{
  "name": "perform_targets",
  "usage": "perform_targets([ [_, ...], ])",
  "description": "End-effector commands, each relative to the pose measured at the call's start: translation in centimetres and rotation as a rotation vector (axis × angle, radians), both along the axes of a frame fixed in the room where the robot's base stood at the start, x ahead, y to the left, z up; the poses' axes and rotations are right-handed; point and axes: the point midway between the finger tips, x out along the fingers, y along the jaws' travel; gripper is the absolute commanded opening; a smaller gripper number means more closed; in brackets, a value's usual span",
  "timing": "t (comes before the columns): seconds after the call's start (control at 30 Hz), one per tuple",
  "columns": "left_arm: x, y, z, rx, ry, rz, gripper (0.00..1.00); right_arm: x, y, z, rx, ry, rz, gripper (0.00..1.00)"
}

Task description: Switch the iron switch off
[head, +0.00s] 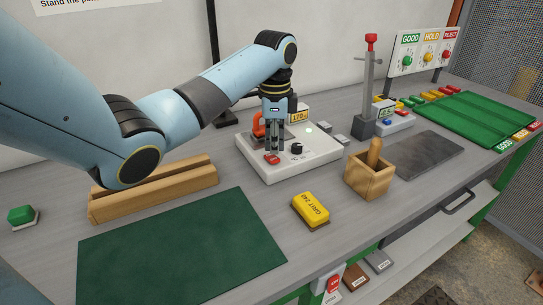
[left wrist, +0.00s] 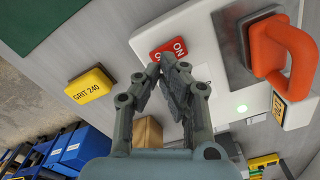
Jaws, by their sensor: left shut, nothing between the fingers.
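The iron switch (head: 271,159) is a small red rocker on the front left of a white base unit (head: 310,165). In the left wrist view the red switch (left wrist: 168,47) shows the word ON; part of its other end is hidden by my fingertips. My left gripper (head: 275,150) is shut and empty, pointing down just over the switch. In the left wrist view its fingertips (left wrist: 166,58) overlap the switch edge; I cannot tell whether they touch. The iron with its orange handle (left wrist: 285,48) stands on the unit beside the gripper. A green light (head: 309,130) glows on the unit. My right gripper is not in view.
A yellow grit block (head: 311,208), a wooden box (head: 367,182) and a green mat (head: 180,250) lie in front. A wooden rack (head: 155,195) is at left.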

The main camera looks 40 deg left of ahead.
Motion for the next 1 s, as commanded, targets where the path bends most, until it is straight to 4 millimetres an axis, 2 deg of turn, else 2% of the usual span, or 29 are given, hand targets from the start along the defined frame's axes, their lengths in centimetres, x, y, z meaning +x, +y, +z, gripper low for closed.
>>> perform_targets([
  [1.0,0.0,0.0,-1.5,0.000,0.000,0.000,0.00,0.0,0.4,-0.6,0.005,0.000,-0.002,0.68],
])
